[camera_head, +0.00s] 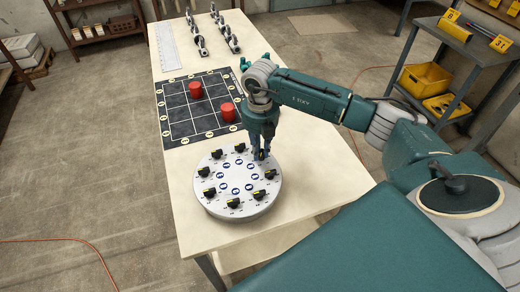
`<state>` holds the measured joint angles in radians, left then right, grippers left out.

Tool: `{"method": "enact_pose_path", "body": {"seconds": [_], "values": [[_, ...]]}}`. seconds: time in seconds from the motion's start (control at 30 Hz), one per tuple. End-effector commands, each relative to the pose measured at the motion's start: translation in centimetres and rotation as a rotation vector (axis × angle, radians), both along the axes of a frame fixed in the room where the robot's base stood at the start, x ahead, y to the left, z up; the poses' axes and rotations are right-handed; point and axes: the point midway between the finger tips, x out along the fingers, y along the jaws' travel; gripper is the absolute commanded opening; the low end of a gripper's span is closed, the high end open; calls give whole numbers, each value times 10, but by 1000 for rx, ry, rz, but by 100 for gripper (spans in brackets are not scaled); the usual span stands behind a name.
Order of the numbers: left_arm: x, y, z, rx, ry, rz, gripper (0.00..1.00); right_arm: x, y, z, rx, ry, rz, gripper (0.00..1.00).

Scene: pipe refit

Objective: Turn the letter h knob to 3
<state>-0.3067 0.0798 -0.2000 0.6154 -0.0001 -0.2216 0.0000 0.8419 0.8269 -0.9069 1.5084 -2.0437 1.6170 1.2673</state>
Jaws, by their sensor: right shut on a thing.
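A round white dial plate (236,187) lies on the front part of the table, with several black knobs around its rim and blue letter marks inside them. The letters are too small to read. My right gripper (261,152) points down at the plate's upper right edge and is shut on a black knob (262,156), which is partly hidden by the fingers. Another knob (233,203) shows clearly at the plate's near side. I cannot tell which knob bears the letter h or what number the held one points to. My left gripper is not in view.
The pale table (310,180) also holds a black grid mat (175,113) with two red cylinders, one of them this cylinder (196,90), behind the plate. Metal fittings (198,42) stand at the far end. A shelf with yellow bins (425,79) stands at the right.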

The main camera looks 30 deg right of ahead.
Motion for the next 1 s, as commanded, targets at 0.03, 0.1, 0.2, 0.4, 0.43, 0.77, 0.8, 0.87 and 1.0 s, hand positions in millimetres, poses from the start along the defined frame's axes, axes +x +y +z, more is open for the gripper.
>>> {"method": "enact_pose_path", "body": {"seconds": [0.03, 0.1, 0.2, 0.4, 0.43, 0.77, 0.8, 0.87, 1.0], "values": [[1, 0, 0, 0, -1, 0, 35, 0, 0, 0, 0, 0, -1, 0], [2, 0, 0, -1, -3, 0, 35, 0, 0, 0, 0, 0, -6, 0], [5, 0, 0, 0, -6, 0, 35, 0, 0, 0, 1, -1, -24, 0], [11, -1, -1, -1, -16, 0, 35, 1, 0, 0, 1, -1, -113, 0], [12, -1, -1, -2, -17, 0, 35, 1, -1, 0, 1, -1, -133, 0], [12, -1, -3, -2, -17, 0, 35, 2, -2, 1, 1, -2, -424, 0], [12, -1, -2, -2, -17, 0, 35, 2, -2, 1, 1, -2, -462, 0], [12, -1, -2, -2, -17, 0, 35, 2, -2, 1, 1, -2, -519, 0], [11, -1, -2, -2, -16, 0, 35, 3, -3, 2, 1, -3, -649, 0]]}}
